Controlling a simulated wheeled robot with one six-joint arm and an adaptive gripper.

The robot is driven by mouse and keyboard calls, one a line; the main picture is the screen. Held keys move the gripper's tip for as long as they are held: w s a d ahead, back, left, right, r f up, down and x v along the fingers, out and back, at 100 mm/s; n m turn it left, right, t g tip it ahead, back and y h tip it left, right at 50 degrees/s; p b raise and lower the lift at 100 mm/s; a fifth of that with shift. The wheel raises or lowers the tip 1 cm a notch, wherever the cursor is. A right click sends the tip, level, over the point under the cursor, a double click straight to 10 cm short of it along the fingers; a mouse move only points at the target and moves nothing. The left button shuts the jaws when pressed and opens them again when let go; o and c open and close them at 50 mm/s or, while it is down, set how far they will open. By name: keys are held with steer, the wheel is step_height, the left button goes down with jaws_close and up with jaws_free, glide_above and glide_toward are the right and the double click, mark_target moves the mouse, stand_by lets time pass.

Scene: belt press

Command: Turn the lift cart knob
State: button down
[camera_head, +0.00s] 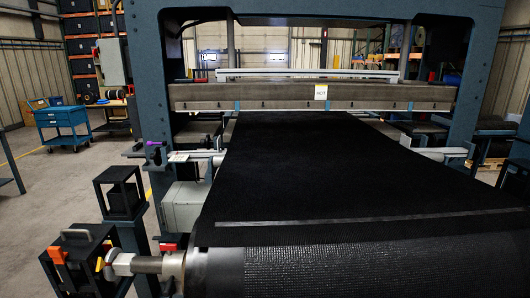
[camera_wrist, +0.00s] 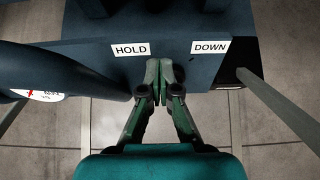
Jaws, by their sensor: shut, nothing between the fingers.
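In the wrist view, my gripper (camera_wrist: 159,80) is shut and empty, its fingertips together at the lower edge of a dark blue panel (camera_wrist: 180,50). The panel carries a white HOLD label (camera_wrist: 131,50) just up and left of the fingertips and a white DOWN label (camera_wrist: 210,47) to the right. No knob can be clearly made out; it may be hidden behind the fingers or out of frame. I cannot tell whether the fingertips touch the panel. My gripper does not show in the head view.
A gauge (camera_wrist: 42,96) with a red needle and a thick dark curved part lie left of the fingers. A grey bar (camera_wrist: 275,105) slants at the right. The head view shows the belt press (camera_head: 310,95), black belt (camera_head: 340,170) and a blue cart (camera_head: 62,122) at the left.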

steer(key=shift+d, duration=0.85)
steer(key=shift+d+f, duration=0.15)
steer(key=shift+d, duration=0.55)
stand_by(0.4)
steer(key=v, duration=0.6)
steer(key=shift+s+d+f, duration=0.15)
steer(key=shift+s+f, duration=0.1)
steer(key=shift+f, duration=0.05)
